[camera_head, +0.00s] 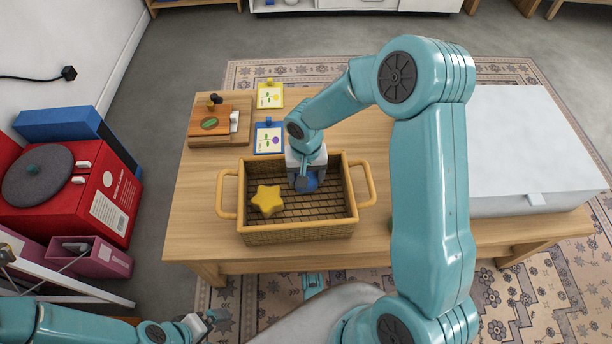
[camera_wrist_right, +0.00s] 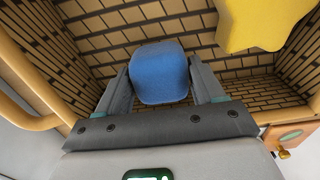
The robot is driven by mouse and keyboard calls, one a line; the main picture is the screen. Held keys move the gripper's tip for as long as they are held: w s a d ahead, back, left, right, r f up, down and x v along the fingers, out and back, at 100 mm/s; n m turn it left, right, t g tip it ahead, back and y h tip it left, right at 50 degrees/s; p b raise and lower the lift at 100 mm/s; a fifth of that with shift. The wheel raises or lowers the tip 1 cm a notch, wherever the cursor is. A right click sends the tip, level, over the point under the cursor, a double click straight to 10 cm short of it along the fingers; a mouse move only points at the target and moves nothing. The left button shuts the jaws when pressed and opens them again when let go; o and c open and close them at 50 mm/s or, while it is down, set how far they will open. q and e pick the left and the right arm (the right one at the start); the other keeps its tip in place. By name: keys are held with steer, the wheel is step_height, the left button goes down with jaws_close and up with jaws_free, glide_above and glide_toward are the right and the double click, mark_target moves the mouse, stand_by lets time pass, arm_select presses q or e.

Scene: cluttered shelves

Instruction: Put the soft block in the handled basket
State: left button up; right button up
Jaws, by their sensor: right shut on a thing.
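The handled basket (camera_head: 300,235) is yellow-brown with a handle at each end and stands on the wooden table. My right gripper (camera_head: 305,184) reaches down into the basket, right of its middle. It is shut on the blue soft block, which shows between the two fingers in the right wrist view (camera_wrist_right: 160,72) and partly under the gripper in the head view (camera_head: 311,183). Whether the block touches the basket floor I cannot tell. My left gripper (camera_head: 207,320) is low at the left, off the table; its fingers are too small to read.
A yellow star (camera_head: 267,200) lies in the basket's left part. A wooden board set (camera_head: 217,124) and two cards (camera_head: 269,138) lie behind the basket. A large white box (camera_head: 530,150) is at the right. A red box (camera_head: 105,195) stands left of the table.

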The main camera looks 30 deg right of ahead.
steer(key=shift+r, duration=0.1)
steer(key=shift+f, duration=0.2)
steer(key=o, duration=1)
steer(key=shift+r, duration=0.1)
steer(key=shift+o, duration=0.2)
step_height(320, 180, up, 12)
steer(key=p, duration=0.4)
steer(key=shift+r, duration=0.15)
